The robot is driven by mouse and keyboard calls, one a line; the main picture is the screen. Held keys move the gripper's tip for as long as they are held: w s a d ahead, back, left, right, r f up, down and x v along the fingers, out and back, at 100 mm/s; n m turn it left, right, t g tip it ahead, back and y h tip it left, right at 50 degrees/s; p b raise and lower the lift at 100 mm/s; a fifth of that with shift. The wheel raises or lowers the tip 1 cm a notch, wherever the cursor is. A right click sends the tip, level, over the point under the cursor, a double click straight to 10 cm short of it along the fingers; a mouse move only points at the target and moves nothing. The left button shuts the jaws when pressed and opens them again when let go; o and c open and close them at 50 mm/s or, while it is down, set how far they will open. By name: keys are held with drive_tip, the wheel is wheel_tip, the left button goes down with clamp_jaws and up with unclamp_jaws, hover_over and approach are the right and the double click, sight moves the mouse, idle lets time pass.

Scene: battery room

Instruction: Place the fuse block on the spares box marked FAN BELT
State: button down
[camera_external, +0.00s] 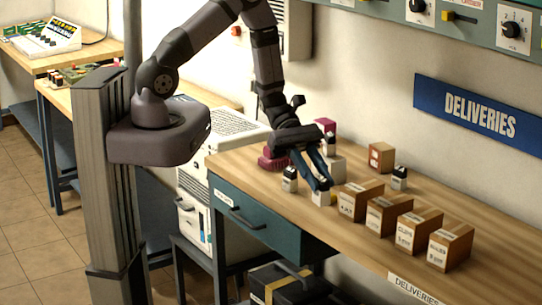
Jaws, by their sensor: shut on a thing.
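My gripper (318,184) points down over the wooden bench and is shut on a small pale block (321,199), which I take to be the fuse block. It is held at the fingertips, close to the bench top; I cannot tell if it touches. Four-sided brown cardboard boxes stand in a slanting row to its right: a first box (361,200), then another box (389,212), then a further box (418,230), and the rightmost box (450,246). Their front labels are too small to read surely, so I cannot tell which says FAN BELT.
Small white-and-black blocks stand left (289,180) and right (399,178) of my gripper. A brown carton (381,157) stands behind the row. A magenta round thing (272,160) and a pale box (334,166) are near my gripper. A blue DELIVERIES sign (480,115) hangs on the wall.

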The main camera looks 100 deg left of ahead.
drive_tip(key=w+a+n+t+y+b, duration=0.1)
drive_tip(key=w+a, duration=0.1)
drive_tip(key=a, duration=0.2)
drive_tip(key=w+a+f+n+t+y+b, duration=0.1)
drive_tip(key=w+a, duration=0.1)
drive_tip(key=a, duration=0.3)
drive_tip(key=w+a+n+y+b, duration=0.1)
drive_tip(key=w+a+n, duration=0.1)
drive_tip(key=w+a, duration=0.1)
drive_tip(key=shift+w+a+f+t, duration=0.1)
drive_tip(key=shift+a+f+t, duration=0.1)
drive_tip(key=shift+a, duration=0.2)
drive_tip(key=shift+a+f+t, duration=0.1)
drive_tip(key=shift+a+t, duration=0.1)
drive_tip(key=shift+a, duration=0.15)
drive_tip(key=w+a+n+t+y+b, duration=0.2)
drive_tip(key=w+a+n+y, duration=0.25)
drive_tip(key=a, duration=0.75)
wheel_tip(320, 180, up, 9)
drive_tip(key=n+g+y+b, duration=0.1)
drive_tip(key=n+y+b, duration=0.3)
drive_tip(key=n+y, duration=0.35)
hover_over(377, 146)
drive_tip(key=shift+w+d+f, duration=0.1)
drive_tip(key=shift+f, duration=2.5)
drive_tip(key=shift+d+f, duration=0.1)
drive_tip(key=shift+f, duration=2.5)
drive_tip(key=shift+f+b, duration=0.2)
drive_tip(key=shift+b, duration=0.2)
